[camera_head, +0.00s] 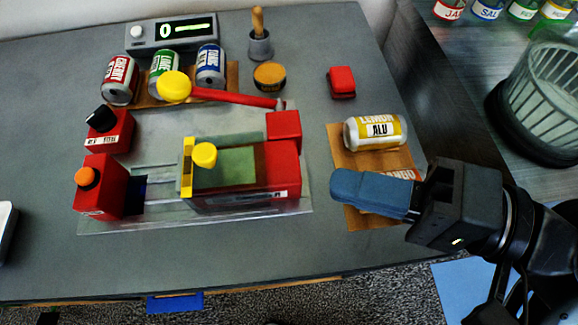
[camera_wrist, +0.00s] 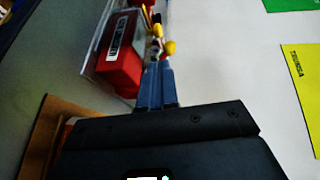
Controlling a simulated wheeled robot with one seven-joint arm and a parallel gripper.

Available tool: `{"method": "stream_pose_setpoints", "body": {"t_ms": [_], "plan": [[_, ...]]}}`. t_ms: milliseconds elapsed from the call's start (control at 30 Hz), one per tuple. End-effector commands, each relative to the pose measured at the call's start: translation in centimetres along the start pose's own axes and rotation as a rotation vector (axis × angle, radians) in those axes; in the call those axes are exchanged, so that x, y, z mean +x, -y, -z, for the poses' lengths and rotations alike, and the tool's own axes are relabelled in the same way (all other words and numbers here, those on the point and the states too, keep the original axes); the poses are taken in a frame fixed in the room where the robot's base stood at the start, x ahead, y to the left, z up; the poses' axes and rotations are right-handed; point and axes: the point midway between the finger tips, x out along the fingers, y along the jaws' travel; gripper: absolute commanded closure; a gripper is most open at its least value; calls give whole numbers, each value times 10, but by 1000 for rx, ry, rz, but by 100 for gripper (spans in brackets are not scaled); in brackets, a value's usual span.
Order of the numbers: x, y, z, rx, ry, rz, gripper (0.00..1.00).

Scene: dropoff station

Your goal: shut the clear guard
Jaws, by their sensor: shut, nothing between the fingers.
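The clear guard (camera_head: 232,170) is a see-through greenish box with a yellow leading edge (camera_head: 187,168) and a yellow knob (camera_head: 205,154) on top. It sits at the right part of the machine base (camera_head: 250,205), against the red housing. A gap with bare rails lies between its yellow edge and the red block with the orange button (camera_head: 100,187) at the left. My gripper (camera_head: 338,186), with blue fingers, is shut and empty, right of the machine and apart from the guard. The fingers also show in the wrist view (camera_wrist: 157,68), beyond which are a red block and yellow parts.
A red lever (camera_head: 235,97) with a yellow ball end reaches across behind the guard. A yellow can (camera_head: 376,132) lies on the brown mat (camera_head: 345,160) near my gripper. The table front is clear.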

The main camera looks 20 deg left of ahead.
Motion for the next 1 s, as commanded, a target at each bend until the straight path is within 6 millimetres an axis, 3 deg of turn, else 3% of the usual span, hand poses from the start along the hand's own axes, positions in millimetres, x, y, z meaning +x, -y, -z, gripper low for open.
{"method": "stream_pose_setpoints", "body": {"t_ms": [233,700,1000], "plan": [[17,-2,-4,23,5,0,100],[106,-2,-4,20,5,-1,100],[137,-2,-3,19,2,0,100]]}}
